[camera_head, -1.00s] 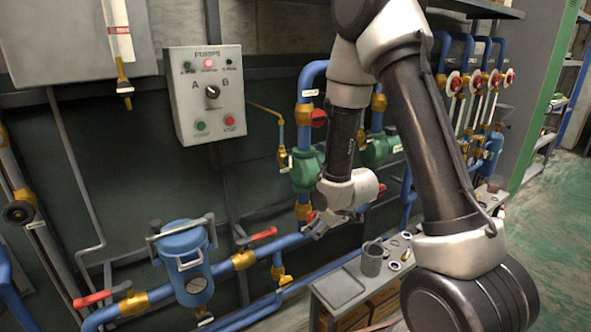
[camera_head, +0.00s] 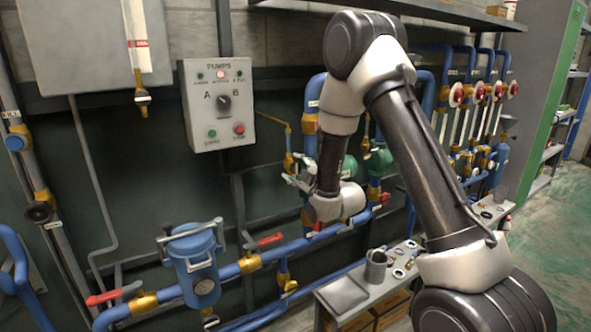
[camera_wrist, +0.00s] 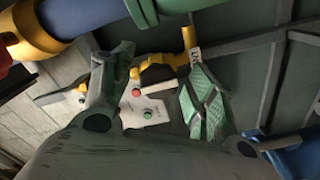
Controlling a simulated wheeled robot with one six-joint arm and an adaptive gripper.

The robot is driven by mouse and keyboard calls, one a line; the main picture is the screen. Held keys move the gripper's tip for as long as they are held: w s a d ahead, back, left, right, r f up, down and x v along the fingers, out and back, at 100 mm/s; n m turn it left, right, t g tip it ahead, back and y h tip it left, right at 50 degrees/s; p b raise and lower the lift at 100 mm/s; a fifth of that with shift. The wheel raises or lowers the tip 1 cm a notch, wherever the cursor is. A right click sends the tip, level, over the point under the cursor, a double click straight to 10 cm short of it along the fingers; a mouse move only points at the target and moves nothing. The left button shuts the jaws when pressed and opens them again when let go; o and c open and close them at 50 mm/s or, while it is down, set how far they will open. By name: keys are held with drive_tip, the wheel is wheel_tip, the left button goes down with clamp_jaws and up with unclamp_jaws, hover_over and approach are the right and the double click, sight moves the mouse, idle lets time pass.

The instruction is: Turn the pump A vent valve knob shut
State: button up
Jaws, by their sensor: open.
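A small brass vent valve (camera_head: 289,162) hangs at the end of a thin brass pipe (camera_head: 272,118), beside pump A's green casing (camera_head: 310,145), which my arm partly hides. My gripper (camera_head: 298,173) is open beside this valve in the head view. In the wrist view, brass fittings (camera_wrist: 160,70) show between and beyond my spread fingers (camera_wrist: 160,82). The green ridged pad of the right finger is close to the brass pipe end with a white tag. I cannot tell contact. The knob itself is not clear in either view.
The pump control box (camera_head: 217,103) is on the wall to the left. A blue filter housing (camera_head: 193,262) and blue pipes with red-handled valves lie below. A bench (camera_head: 395,290) with a dark cup (camera_head: 376,267) stands below right. Pump B (camera_head: 378,163) is right of my forearm.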

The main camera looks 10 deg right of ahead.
drive_tip(key=shift+w+a, duration=0.2)
drive_tip(key=shift+w, duration=0.25)
drive_tip(key=c, duration=1)
drive_tip(key=shift+c, duration=0.2)
